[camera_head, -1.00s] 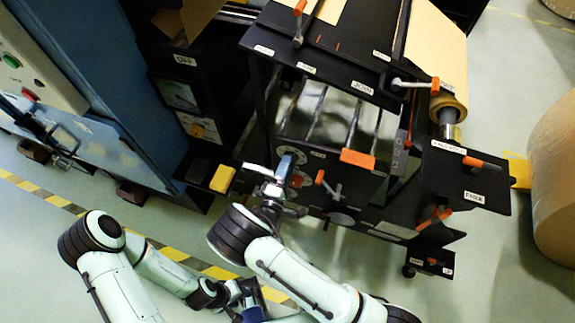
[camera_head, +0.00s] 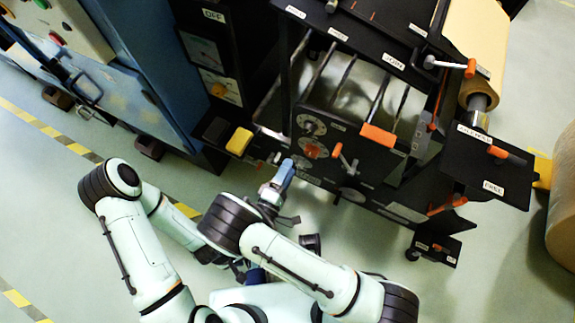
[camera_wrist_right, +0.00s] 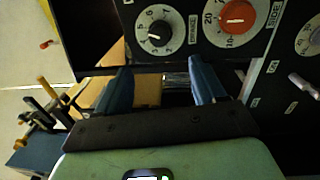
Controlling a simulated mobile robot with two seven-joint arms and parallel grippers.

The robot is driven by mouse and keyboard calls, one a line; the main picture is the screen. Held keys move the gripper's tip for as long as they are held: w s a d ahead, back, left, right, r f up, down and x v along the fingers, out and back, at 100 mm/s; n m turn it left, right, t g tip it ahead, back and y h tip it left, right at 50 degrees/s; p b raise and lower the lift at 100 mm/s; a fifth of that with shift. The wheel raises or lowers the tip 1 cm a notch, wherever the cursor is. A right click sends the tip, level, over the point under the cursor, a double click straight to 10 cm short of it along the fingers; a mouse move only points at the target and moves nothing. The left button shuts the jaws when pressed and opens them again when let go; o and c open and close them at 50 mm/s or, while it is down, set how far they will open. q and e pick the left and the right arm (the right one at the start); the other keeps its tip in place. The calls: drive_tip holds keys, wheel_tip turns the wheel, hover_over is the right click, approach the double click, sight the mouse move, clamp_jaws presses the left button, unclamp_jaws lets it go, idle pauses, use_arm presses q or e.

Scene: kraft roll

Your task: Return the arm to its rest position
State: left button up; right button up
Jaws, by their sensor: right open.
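My right arm reaches up from the lower middle of the head view. Its gripper (camera_head: 287,172) is in front of the black machine's dial panel (camera_head: 335,160). In the right wrist view the two blue fingers (camera_wrist_right: 163,82) are apart with nothing held between them. Beyond them are a black numbered dial (camera_wrist_right: 154,35) and a red dial (camera_wrist_right: 236,16) marked SIDE, both apart from the fingers. My left arm (camera_head: 130,235) is bent at the lower left of the head view; I cannot make out its gripper.
The black machine carries orange-handled levers (camera_head: 379,135) and a kraft paper roll (camera_head: 475,55). A blue cabinet (camera_head: 130,60) stands at the left, with a yellow block (camera_head: 239,141) on a ledge beside the machine. A large brown roll (camera_head: 562,200) is at the right edge. Floor is clear at lower right.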

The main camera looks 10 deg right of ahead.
drive_tip(key=s+d+f+m+g+y+p, duration=0.2)
drive_tip(key=d+f+m+g+y, duration=0.15)
drive_tip(key=d+f, duration=0.2)
drive_tip(key=s+d+f+m+g+y+p, duration=0.25)
drive_tip(key=d+f+g, duration=0.2)
drive_tip(key=f, duration=0.25)
drive_tip(key=s+a+r+m+g+y+p, duration=0.1)
drive_tip(key=s+r+m+g+y+p, duration=0.1)
drive_tip(key=s+m+g+y, duration=0.2)
drive_tip(key=s+a+r+m+g+y+p, duration=0.1)
drive_tip(key=s+m+g+y, duration=0.3)
drive_tip(key=s, duration=0.6)
drive_tip(key=shift+s+r+m+g+p, duration=0.3)
drive_tip(key=shift+r+m+p, duration=0.55)
drive_tip(key=shift+m, duration=0.15)
